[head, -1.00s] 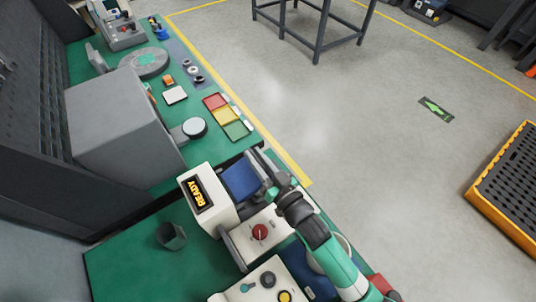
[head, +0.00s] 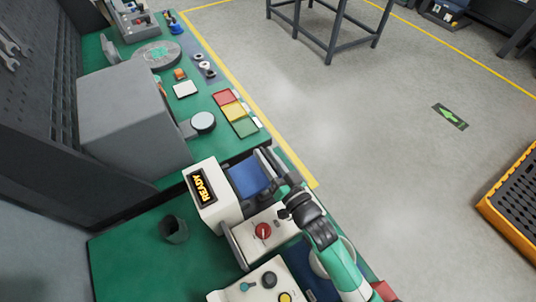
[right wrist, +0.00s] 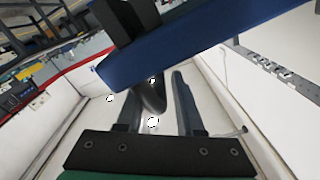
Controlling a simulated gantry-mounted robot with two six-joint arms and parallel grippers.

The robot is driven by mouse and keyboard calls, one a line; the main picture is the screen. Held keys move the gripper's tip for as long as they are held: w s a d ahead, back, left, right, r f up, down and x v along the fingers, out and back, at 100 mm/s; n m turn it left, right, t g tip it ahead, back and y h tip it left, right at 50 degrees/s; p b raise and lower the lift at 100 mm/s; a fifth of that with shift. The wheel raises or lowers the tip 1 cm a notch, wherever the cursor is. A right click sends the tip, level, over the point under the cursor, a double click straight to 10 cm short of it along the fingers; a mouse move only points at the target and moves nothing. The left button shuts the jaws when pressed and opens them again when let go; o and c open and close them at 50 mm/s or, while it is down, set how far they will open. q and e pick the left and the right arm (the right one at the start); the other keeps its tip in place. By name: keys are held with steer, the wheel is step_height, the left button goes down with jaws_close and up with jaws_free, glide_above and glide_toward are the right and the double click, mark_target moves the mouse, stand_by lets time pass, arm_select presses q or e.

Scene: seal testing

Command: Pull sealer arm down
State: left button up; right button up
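The white sealer with the yellow READY display (head: 202,187) stands on the green bench. A blue panel (head: 249,178), seemingly part of its arm, extends right from the display housing. In the right wrist view, a long blue bar (right wrist: 205,45) with a black block (right wrist: 125,18) crosses above my fingers. My right gripper (head: 276,168) is at the outer end of the panel; contact cannot be told. In the wrist view, its two dark fingers (right wrist: 163,100) stand apart. A dark rounded piece (right wrist: 151,92) shows by the left finger. My left gripper is out of view.
A red knob (head: 263,230) and a white control box (head: 262,284) sit below the blue panel. A grey cup (head: 173,229) stands to the left. Red, yellow and green trays (head: 233,112) lie farther up the bench. The floor at right is mostly free.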

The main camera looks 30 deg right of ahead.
mark_target(275, 170)
steer(key=shift+o, duration=0.5)
steer(key=shift+a, duration=0.15)
steer(key=shift+s, duration=0.1)
steer(key=shift+s+p, duration=0.3)
steer(key=shift+s, duration=0.05)
steer(key=s+p, duration=0.1)
steer(key=s, duration=0.1)
steer(key=s+p, duration=0.1)
steer(key=s, duration=0.2)
steer(key=shift+s+d, duration=0.2)
steer(key=shift+s, duration=0.1)
steer(key=s, duration=0.5)
steer(key=shift+s+f, duration=0.1)
steer(key=shift+c, duration=0.2)
